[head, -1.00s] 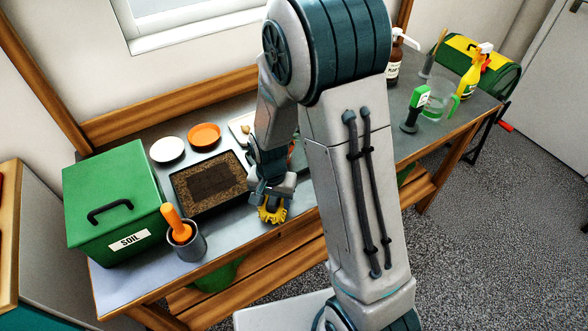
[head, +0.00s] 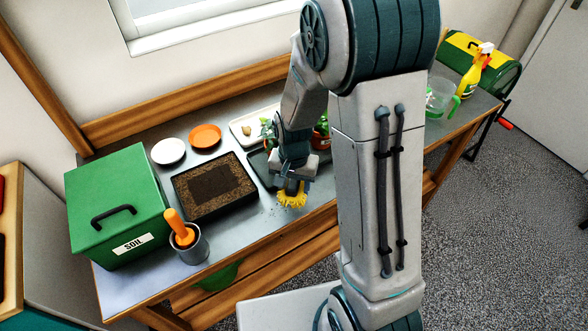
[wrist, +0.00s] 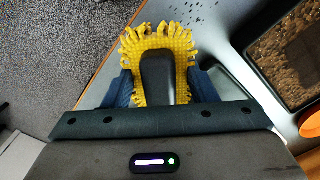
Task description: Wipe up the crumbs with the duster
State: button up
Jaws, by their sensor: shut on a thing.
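The duster (head: 292,196) is yellow with a fringed edge. My gripper (head: 291,183) is shut on it and holds it low over the metal bench, near the front edge. In the wrist view the duster (wrist: 159,42) forms an arch between my two blue fingers. I cannot tell whether it touches the bench. Small dark crumbs (wrist: 184,10) are scattered on the bench just beyond the duster in the wrist view. A few dark specks (head: 262,211) also show left of the duster in the head view.
A soil-filled tray (head: 212,211) lies left of my gripper. A grey pot with an orange-handled tool (head: 190,250) and a green soil box (head: 117,202) stand farther left. Small plants (head: 322,132) stand behind my gripper. White (head: 168,151) and orange (head: 205,136) saucers lie at the back.

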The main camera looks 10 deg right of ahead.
jog(key=shift+r+p, duration=1.25)
jog(key=shift+r, duration=0.8)
jog(key=shift+f+b, duration=0.15)
jog(key=shift+b, duration=0.15)
jog(key=shift+f+b, duration=0.3)
jog(key=shift+b, duration=1.6)
jog(key=shift+b, duration=0.3)
